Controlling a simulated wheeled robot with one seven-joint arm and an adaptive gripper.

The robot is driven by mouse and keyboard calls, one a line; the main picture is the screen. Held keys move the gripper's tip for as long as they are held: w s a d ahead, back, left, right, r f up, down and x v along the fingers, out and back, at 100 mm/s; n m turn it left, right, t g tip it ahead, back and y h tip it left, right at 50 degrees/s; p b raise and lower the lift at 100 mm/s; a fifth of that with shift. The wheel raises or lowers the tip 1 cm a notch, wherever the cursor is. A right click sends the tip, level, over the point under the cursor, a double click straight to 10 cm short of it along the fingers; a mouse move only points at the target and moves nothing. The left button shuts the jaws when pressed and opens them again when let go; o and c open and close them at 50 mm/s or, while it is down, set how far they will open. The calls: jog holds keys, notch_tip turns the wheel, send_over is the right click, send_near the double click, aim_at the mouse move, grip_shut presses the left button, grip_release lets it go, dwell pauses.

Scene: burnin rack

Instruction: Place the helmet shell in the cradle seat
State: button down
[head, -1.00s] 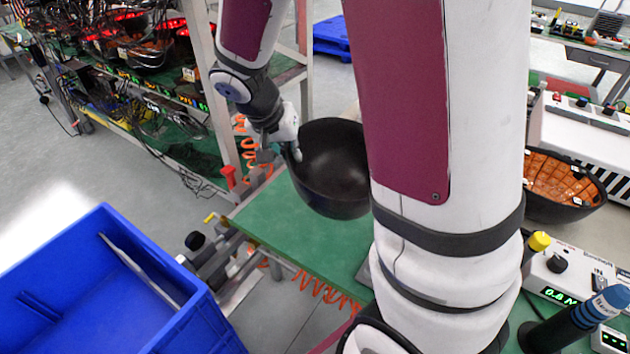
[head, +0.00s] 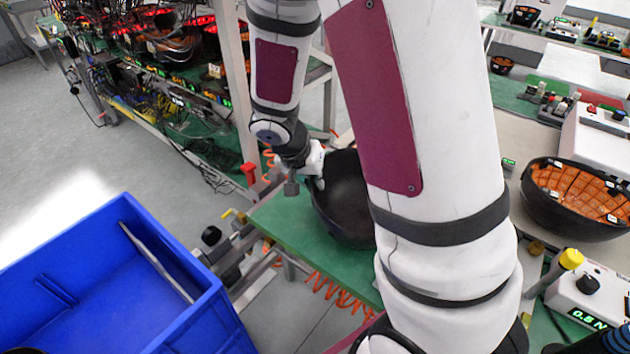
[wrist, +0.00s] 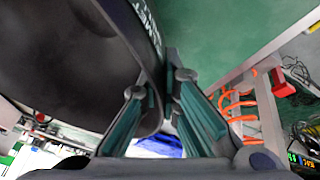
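The helmet shell (head: 342,212) is a black open bowl in the head view, partly hidden behind my arm. My gripper (head: 318,182) is at its left rim. In the wrist view the shell (wrist: 75,70) fills the upper left, with white lettering on its outer side. My gripper's green-sided fingers (wrist: 165,92) are closed on the shell's rim, one on each side. The shell appears to hang over the green bench top; the gap below it cannot be judged. I cannot make out the cradle seat; my arm hides part of the bench.
The green bench (head: 290,222) has a clear left part. A blue bin (head: 200,300) stands at lower left. Another black shell with an orange lining (head: 560,222) sits at right beside a white box with a display (head: 590,300). A cable-filled rack (head: 170,90) stands behind.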

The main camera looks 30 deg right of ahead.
jog(key=shift+f, duration=0.15)
jog(key=c, duration=2)
grip_release()
jog(key=shift+o, duration=1)
